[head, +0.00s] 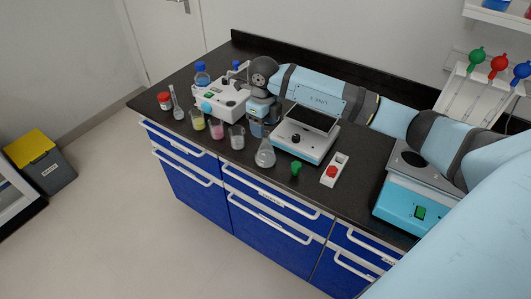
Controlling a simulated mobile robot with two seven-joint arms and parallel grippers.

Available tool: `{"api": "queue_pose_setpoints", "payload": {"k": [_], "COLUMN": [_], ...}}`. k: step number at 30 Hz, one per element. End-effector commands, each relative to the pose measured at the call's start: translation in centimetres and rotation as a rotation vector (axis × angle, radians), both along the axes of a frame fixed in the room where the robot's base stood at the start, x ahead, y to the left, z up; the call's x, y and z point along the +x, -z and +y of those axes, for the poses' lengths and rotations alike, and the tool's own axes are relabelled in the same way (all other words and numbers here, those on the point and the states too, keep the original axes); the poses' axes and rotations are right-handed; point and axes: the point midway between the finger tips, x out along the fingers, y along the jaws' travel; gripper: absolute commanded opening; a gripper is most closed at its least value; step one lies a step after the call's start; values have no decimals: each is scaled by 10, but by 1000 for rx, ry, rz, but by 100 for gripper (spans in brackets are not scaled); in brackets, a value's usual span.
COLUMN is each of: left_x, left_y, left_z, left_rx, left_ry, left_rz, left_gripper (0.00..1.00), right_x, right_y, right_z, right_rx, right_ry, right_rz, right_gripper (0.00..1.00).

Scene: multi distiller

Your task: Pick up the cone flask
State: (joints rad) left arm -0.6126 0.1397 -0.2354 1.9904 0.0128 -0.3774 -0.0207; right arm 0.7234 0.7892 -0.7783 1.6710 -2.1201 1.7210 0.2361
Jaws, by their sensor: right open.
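The clear cone flask (265,156) stands upright on the black bench top, near its front edge and just left of the stirrer device with a dark plate (306,137). My right gripper (260,121) reaches in from the right and points down, behind the flask and a little to its left in the picture. It is open and apart from the flask. Its fingers are small here and overlap a bluish object behind the flask, so their exact gap is hard to see. My left gripper is not in view.
Beakers with yellow (197,120), pink (217,129) and pale (237,137) contents stand left of the flask. A white device (222,101) is behind them. A green stopper (296,168) and a red-button box (332,172) lie right. A teal device (405,203) stands further right.

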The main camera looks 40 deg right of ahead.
Motion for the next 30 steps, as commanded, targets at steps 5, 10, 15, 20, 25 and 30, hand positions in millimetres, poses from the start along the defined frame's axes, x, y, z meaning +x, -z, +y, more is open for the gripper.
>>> {"api": "queue_pose_setpoints", "payload": {"k": [5, 10, 15, 20, 25, 30], "left_x": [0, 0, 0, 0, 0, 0], "left_y": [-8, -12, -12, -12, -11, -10], "left_z": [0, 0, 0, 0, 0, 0], "left_rx": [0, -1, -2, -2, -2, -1], "left_ry": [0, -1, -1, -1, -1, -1], "left_rz": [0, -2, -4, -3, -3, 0], "left_gripper": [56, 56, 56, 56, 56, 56], "right_x": [-3, -3, -2, -2, -2, -2], "right_y": [23, 46, 48, 48, 48, 47], "right_z": [-3, -4, -4, -4, -4, -4], "right_rx": [1, 1, 0, 0, 0, 0], "right_ry": [1, 1, 0, 0, 0, 0], "right_rz": [6, 4, 1, 1, 1, 0], "right_gripper": [59, 59, 59, 36, 0, 0]}}
